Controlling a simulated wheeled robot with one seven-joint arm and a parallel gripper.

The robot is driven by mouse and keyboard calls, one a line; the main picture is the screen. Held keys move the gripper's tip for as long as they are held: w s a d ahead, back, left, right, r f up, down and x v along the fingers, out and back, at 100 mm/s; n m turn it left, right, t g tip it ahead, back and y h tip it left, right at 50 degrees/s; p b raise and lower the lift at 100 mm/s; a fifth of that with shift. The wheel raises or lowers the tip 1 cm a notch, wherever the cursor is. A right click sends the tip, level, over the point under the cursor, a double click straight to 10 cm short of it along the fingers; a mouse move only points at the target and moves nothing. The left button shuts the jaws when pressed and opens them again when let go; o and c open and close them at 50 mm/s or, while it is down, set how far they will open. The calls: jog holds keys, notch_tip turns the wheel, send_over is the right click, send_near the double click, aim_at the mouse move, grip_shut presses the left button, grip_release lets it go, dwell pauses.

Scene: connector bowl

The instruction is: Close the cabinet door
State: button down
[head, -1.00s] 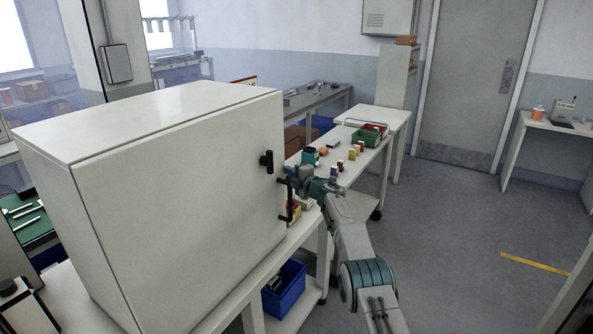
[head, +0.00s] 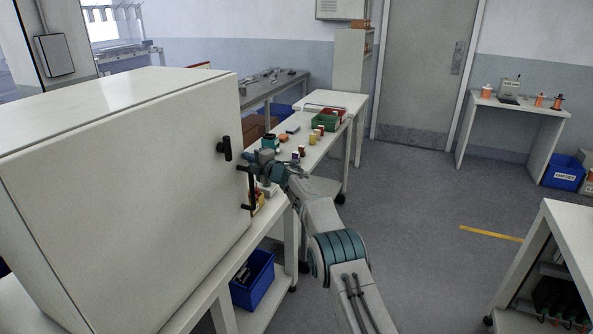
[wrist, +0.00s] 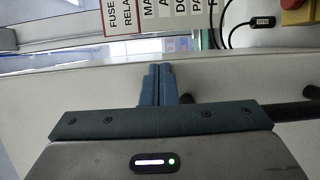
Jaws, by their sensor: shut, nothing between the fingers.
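The white cabinet (head: 110,105) stands at the left in the head view. Its large door (head: 120,210) faces me, with a dark seam along the top edge; I cannot tell how wide any gap is. A black latch knob (head: 224,149) and a black bar handle (head: 251,190) sit near the door's right edge. My gripper (head: 257,163) is beside the handle at that edge, partly behind it. In the wrist view the blue fingers (wrist: 157,84) are together and empty, against or close to a white panel (wrist: 90,90). The black bar (wrist: 285,111) runs beside them.
A white bench (head: 310,150) with small jars and a green bin (head: 325,122) extends behind my gripper. A blue bin (head: 253,280) sits on the shelf below. A white table (head: 570,225) stands at the right. The grey floor between is clear.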

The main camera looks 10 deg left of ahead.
jog(key=s+d+r+m+t+h+b, duration=0.1)
jog(key=s+d+r+m+h+b, duration=0.15)
jog(key=d, duration=0.65)
jog(key=s+d+r+m+t+h+b, duration=0.15)
jog(key=d+m, duration=0.25)
jog(key=d, duration=0.4)
jog(key=s+d+r+m+t+h+b, duration=0.2)
jog(key=d+r+m+h+b, duration=0.1)
jog(key=d, duration=0.6)
jog(key=s+d+m+g+h, duration=0.3)
jog(key=s+d+m+h, duration=0.5)
jog(key=s+d, duration=0.4)
jog(key=s+d+f+m+g, duration=0.1)
jog(key=s+f+m+g, duration=0.2)
jog(key=s, duration=1)
jog(key=s+d+f+m+g, duration=0.2)
jog(key=s+f, duration=0.4)
jog(key=s, duration=0.7)
jog(key=s+d+f+m+g, duration=0.2)
jog(key=s+f+m+g, duration=0.2)
jog(key=s, duration=0.9)
jog(key=shift+f+m+y, duration=0.3)
jog(key=shift+f+m, duration=0.2)
jog(key=shift+m, duration=0.65)
jog(key=c, duration=2.1)
grip_release()
jog(key=shift+w+d, duration=0.1)
jog(key=shift+c, duration=0.2)
